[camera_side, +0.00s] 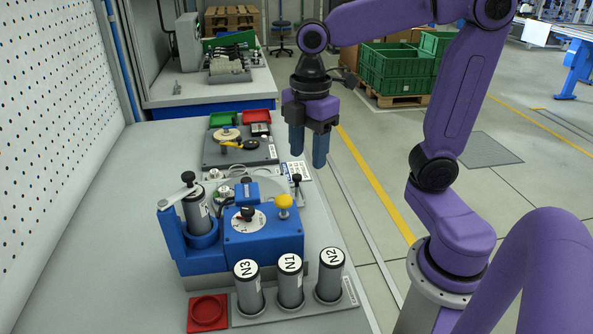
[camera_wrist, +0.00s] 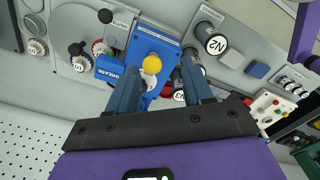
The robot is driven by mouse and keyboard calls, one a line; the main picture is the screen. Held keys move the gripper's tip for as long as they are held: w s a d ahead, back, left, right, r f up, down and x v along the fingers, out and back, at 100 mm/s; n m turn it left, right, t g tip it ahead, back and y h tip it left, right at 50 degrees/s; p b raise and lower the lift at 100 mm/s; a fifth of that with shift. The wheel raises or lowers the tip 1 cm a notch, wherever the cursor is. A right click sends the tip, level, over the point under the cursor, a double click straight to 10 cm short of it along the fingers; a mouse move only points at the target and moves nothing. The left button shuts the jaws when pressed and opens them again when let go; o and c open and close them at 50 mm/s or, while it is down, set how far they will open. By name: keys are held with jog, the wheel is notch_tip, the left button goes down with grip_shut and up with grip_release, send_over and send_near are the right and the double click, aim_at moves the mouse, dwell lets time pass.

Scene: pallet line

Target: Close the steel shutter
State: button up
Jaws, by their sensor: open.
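No part is plainly recognisable as the steel shutter. A blue station (camera_side: 262,243) stands on the bench in the side view, with a yellow ball knob (camera_side: 284,201) and a black knob on a white dial (camera_side: 246,214). A pale round plate behind the station is partly hidden. My gripper (camera_side: 307,163) hangs above and behind the station, its two blue fingers pointing down, apart and empty. In the wrist view the yellow knob (camera_wrist: 152,64) shows between the fingers, with no visible contact.
Capped cylinders N3 (camera_side: 249,287), N1 (camera_side: 290,281) and N2 (camera_side: 329,275) stand in a front rack beside a red tray (camera_side: 207,311). A grey fixture (camera_side: 240,153) and small red and green bins stand behind. A perforated wall (camera_side: 55,130) bounds the left; the bench's left part is clear.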

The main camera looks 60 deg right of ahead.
jog(key=n, duration=0.2)
send_near(297, 175)
notch_tip(297, 175, down, 8)
jog(key=shift+w+a+f, duration=0.1)
jog(key=shift+a+f, duration=0.05)
jog(key=shift+f, duration=0.1)
dwell(0.6)
